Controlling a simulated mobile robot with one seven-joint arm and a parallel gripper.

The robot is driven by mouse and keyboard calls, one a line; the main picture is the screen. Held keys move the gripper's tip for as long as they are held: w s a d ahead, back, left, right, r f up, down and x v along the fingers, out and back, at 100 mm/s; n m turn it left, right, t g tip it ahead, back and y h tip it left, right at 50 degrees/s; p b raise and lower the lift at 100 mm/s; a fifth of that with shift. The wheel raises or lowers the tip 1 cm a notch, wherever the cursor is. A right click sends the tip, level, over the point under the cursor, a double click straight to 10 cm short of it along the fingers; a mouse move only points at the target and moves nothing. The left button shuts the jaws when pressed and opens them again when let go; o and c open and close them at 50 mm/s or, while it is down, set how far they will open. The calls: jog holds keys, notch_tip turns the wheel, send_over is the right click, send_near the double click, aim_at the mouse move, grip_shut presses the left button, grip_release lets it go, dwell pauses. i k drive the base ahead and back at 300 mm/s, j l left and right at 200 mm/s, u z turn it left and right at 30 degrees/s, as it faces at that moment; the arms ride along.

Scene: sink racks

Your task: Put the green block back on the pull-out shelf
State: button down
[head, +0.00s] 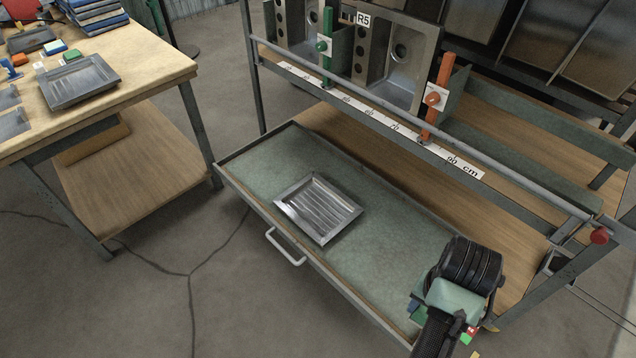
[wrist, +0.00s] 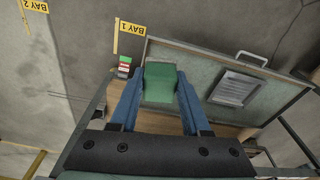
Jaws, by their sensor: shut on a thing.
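My gripper (wrist: 160,76) is shut on a green block (wrist: 160,84), held between its blue fingers in the wrist view. The pull-out shelf (head: 400,250) is drawn out, with a green-grey surface and a handle on its front. In the head view my gripper is at the shelf's right end, and my wrist hides most of the fingers and block. In the wrist view the block overlaps one end of the shelf (wrist: 192,62); the gap beneath it cannot be told. A metal tray (head: 318,207) lies on the shelf left of my gripper.
A wooden table (head: 140,62) with another metal tray (head: 80,80) and small coloured blocks stands at left. The rack's front rail (head: 400,128), with green (head: 327,48) and orange (head: 437,98) uprights, runs behind the shelf. The shelf is bare between its tray and my gripper.

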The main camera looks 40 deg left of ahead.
aim_at(368, 265)
jog(key=i+j+u, duration=0.2)
jog(key=i+u, duration=0.2)
jog(key=i, duration=0.25)
jog(key=i+u, duration=0.4)
jog(key=i, duration=0.25)
